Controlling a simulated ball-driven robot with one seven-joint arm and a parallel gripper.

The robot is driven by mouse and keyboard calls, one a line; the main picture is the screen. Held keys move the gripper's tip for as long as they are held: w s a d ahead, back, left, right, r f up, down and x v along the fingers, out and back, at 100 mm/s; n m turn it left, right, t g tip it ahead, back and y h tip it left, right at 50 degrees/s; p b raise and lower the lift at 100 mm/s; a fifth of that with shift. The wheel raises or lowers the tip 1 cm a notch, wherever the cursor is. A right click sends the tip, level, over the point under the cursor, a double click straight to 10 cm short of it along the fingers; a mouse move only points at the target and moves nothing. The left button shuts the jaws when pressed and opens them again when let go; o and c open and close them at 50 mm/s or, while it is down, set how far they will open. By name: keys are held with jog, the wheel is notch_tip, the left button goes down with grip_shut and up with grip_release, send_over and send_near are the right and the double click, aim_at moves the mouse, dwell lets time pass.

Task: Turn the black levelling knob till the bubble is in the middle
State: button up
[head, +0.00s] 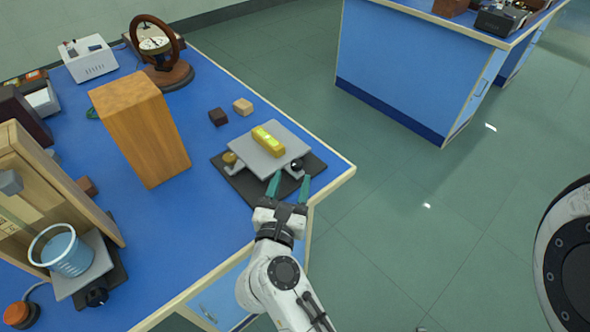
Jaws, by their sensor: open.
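The black levelling knob (296,164) sits at the right front corner of a grey levelling plate (285,142). A yellow spirit level (268,141) lies on the plate; its bubble is too small to place. A brass-coloured knob (229,158) is at the plate's left side. The plate stands over a dark base (229,172) near the bench corner. My gripper (289,182) is open, its two teal fingers pointing at the black knob from the front. The fingertips are close to the knob; I cannot tell whether they touch it.
A tall wooden block (142,128) stands left of the plate. A dark small block (218,117) and a tan one (243,106) lie behind it. A blue beaker (66,252) stands at the lower left. Open floor (420,230) lies right of the bench edge.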

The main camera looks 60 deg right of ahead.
jog(key=shift+v, duration=2.3)
jog(key=shift+a, duration=0.1)
